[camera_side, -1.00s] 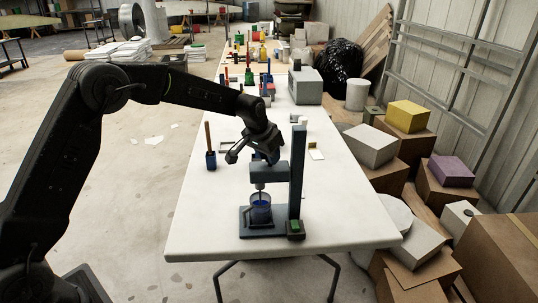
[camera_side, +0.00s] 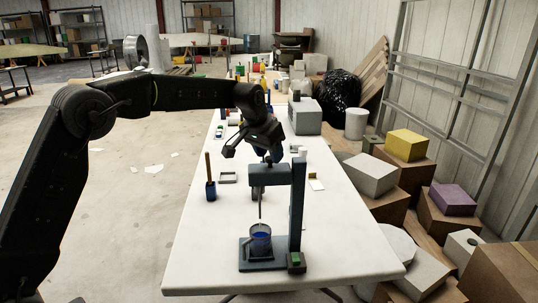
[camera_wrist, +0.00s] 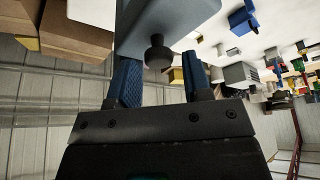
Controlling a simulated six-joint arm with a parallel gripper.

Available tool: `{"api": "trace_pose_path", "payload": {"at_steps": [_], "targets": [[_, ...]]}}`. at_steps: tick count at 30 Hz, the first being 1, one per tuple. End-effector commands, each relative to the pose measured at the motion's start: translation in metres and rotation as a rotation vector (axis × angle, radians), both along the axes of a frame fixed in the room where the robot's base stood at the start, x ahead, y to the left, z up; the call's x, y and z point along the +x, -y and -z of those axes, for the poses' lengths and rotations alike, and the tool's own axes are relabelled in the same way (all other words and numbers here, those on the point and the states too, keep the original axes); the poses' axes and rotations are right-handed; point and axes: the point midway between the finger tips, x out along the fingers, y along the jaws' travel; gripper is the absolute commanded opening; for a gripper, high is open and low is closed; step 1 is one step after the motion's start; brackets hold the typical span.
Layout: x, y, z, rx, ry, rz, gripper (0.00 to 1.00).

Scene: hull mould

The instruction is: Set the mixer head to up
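The mixer stands near the front of the table, with a dark upright column (camera_side: 297,215) and a blue-grey head (camera_side: 268,175). The head sits high, close to the column's top. A thin shaft (camera_side: 261,207) hangs from it, its lower end at about the rim of a cup of blue liquid (camera_side: 261,238) on the base. The head also shows in the wrist view (camera_wrist: 190,15), with a dark round knob (camera_wrist: 158,52). My gripper (camera_side: 268,156) is above the head.
A blue pot with a brown handle (camera_side: 211,188) stands left of the mixer. A small open frame (camera_side: 228,177) lies behind it. A grey box (camera_side: 305,116) and several coloured items stand farther back. Boxes crowd the floor right of the white table (camera_side: 350,245).

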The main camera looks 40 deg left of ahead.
Motion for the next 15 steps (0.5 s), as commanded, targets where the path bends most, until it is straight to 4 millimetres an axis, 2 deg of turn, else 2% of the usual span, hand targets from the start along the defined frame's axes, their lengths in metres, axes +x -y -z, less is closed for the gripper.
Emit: {"api": "trace_pose_path", "payload": {"at_steps": [3,10,15], "targets": [[0.000,0.000,0.001,0.000,-0.002,0.001,0.54],[-0.001,0.000,0.002,0.000,-0.004,0.001,0.54],[-0.007,0.000,-0.014,0.000,-0.002,0.001,0.54]]}}
